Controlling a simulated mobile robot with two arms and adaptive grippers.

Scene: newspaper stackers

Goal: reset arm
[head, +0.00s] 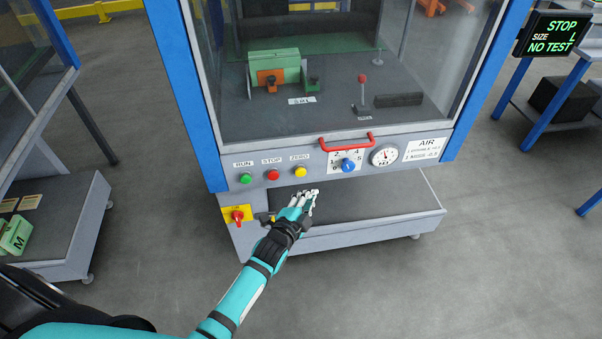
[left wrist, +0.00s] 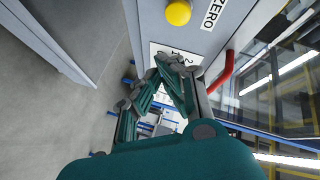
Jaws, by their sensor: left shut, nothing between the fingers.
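My left arm (head: 245,295) reaches in from the lower left in the head view. My left gripper (head: 309,197) is shut and empty, in front of the machine and a little below the yellow ZERO button (head: 300,171). In the left wrist view the gripper (left wrist: 170,62) has its fingers together, and the yellow button (left wrist: 178,13) shows near the top edge. The numbered panel with the blue knob (head: 347,165) lies to the right of the gripper in the head view. My right gripper is not in view.
The machine front (head: 330,188) carries a green RUN button (head: 246,178), a red STOP button (head: 272,175), a gauge (head: 384,155) and a red handle (head: 346,141). A red switch on yellow (head: 238,215) is left of my gripper. A display (head: 558,34) reads STOP, NO TEST.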

